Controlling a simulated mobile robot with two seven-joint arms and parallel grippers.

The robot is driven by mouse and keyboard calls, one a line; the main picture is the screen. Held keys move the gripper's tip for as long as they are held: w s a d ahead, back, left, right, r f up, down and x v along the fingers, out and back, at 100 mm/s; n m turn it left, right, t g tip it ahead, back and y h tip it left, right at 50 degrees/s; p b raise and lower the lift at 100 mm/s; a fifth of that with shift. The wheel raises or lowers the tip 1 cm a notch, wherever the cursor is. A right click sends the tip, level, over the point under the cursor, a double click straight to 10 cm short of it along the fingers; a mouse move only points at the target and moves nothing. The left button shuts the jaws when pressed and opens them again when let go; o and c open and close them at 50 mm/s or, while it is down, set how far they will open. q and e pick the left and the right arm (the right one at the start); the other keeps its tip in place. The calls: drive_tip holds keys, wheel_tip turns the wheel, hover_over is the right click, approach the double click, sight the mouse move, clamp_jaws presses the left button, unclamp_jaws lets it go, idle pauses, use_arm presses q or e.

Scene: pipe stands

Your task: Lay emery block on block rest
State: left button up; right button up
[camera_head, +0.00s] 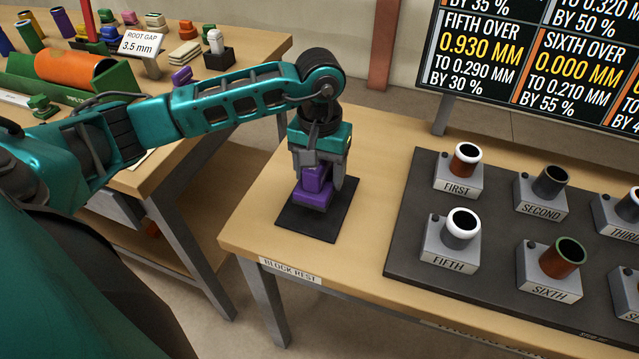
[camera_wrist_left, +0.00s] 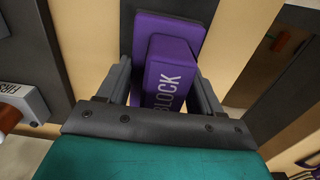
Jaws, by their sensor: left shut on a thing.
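The emery block (camera_head: 311,196) is purple, with a raised grip part on a wider base. My left gripper (camera_head: 318,172) is over it, pointing down, and is shut on its upper part. In the left wrist view the purple emery block (camera_wrist_left: 168,75) shows between the two fingers, with the letters "BLOCK" on it. The block rest (camera_head: 333,222) is a dark square mat on the table's left end, with a "BLOCK REST" label on the table edge. The block is over the mat; I cannot tell whether it touches. My right gripper is not in view.
A dark board (camera_head: 408,241) with several labelled pipe stands lies to the right of the mat. A sign board (camera_head: 540,60) stands behind. Another table (camera_head: 262,47) at the left holds an orange pipe (camera_head: 72,68), spools and small blocks. A gap separates the tables.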

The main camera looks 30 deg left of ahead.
use_arm(q)
drive_tip(key=shift+f, duration=1.95)
drive_tip(key=shift+f+b, duration=0.2)
drive_tip(key=shift+b, duration=0.15)
drive_tip(key=o, duration=1.2)
drive_tip(key=shift+r, duration=0.1)
wheel_tip(320, 180, up, 12)
drive_tip(key=shift+r+p, duration=0.15)
drive_tip(key=shift+p, duration=0.15)
drive_tip(key=shift+s, duration=0.1)
